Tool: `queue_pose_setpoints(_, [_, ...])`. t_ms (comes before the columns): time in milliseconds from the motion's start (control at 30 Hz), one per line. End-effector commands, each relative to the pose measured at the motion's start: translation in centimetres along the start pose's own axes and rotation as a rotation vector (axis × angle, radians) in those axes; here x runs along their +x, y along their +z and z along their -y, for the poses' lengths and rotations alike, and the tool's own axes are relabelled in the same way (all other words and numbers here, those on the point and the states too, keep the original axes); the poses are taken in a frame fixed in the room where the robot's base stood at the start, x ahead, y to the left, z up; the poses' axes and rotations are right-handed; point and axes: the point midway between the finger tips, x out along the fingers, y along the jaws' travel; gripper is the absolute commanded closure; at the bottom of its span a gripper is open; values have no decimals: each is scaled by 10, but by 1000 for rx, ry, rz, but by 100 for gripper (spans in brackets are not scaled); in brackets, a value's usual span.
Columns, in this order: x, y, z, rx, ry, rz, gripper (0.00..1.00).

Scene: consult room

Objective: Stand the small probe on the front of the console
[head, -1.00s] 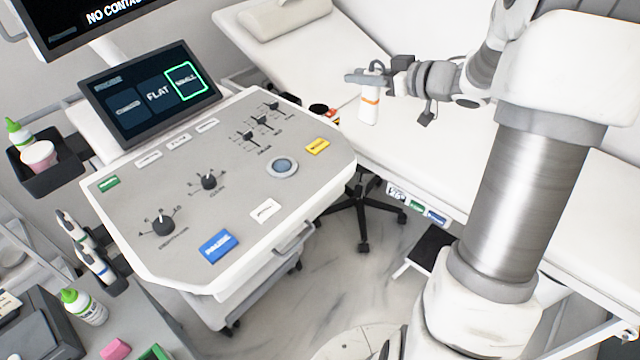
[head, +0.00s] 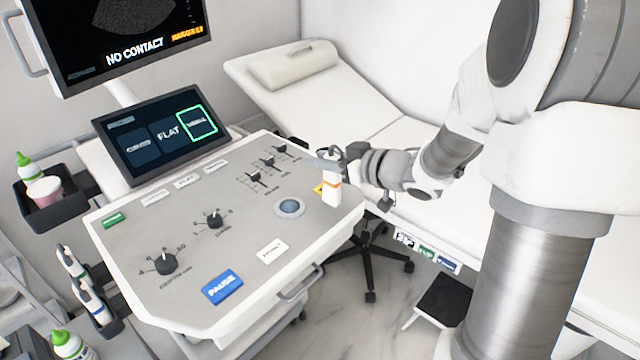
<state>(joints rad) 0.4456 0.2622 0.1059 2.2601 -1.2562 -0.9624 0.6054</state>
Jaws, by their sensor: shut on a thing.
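The small probe (head: 332,193), white with an orange band, hangs roughly upright from my gripper (head: 332,166). My gripper is shut on its upper end, and the fingers hide the probe's top. The probe appears in front of the right part of the console (head: 240,225), overlapping the yellow key (head: 318,189) and to the right of the round trackball (head: 290,207). I cannot tell whether its lower end touches the panel. The console's touch screen (head: 155,132) has its right tile outlined in green.
Two other probes (head: 88,290) stand in a holder at the console's left. A cup and a green-capped bottle sit in a black tray (head: 50,205). The exam bed (head: 345,105) lies behind my gripper. The panel's front right, beside the white key (head: 271,251), is clear.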

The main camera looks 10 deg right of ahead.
Motion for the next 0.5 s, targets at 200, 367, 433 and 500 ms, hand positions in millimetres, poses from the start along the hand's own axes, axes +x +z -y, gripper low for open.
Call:
queue_pose_setpoints(200, [7, 12, 6, 1, -1, 0, 100])
queue_pose_setpoints(367, [15, 36, 6, 3, -1, 1, 100])
queue_pose_setpoints(433, [16, 42, 6, 2, -1, 0, 100])
queue_pose_setpoints(500, [16, 41, 6, 0, 0, -2, 100])
